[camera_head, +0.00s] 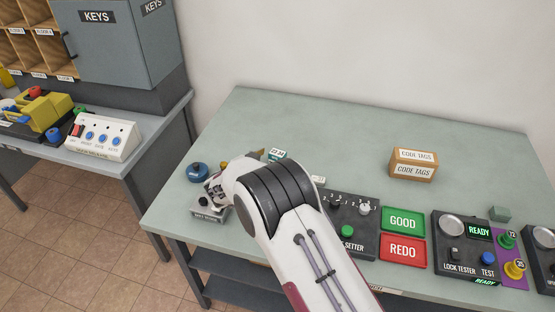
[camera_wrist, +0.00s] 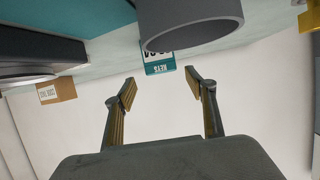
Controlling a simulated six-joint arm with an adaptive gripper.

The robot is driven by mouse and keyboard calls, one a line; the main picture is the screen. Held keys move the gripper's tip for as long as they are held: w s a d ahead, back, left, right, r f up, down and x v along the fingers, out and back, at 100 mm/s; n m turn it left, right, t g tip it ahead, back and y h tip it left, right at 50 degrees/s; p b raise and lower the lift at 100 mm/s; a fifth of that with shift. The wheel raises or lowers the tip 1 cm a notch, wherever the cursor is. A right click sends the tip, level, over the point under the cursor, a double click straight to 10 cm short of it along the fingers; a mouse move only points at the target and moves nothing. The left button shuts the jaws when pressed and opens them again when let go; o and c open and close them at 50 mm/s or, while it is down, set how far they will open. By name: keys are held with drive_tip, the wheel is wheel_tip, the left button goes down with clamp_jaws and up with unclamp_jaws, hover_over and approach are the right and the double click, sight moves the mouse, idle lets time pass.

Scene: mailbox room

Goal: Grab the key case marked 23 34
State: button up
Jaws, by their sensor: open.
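A small teal and white key case (camera_head: 277,154) sits on the pale green table, just beyond my arm in the head view. In the head view my arm hides most of the space around the gripper. Another small whitish thing (camera_head: 319,181) shows partly behind my arm.
A large grey round form (camera_wrist: 190,22) overlaps the teal case in the wrist view. A blue round thing (camera_head: 197,172) and a small grey device (camera_head: 209,213) are left of my arm. A code tags box (camera_head: 414,165) and setter panel (camera_head: 350,225) stand right. The table's back is clear.

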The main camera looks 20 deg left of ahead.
sight(275, 156)
drive_tip(key=shift+f+x, duration=0.25)
drive_tip(key=shift+x, duration=2.2)
drive_tip(key=shift+a, duration=0.15)
drive_tip(key=c, duration=1.3)
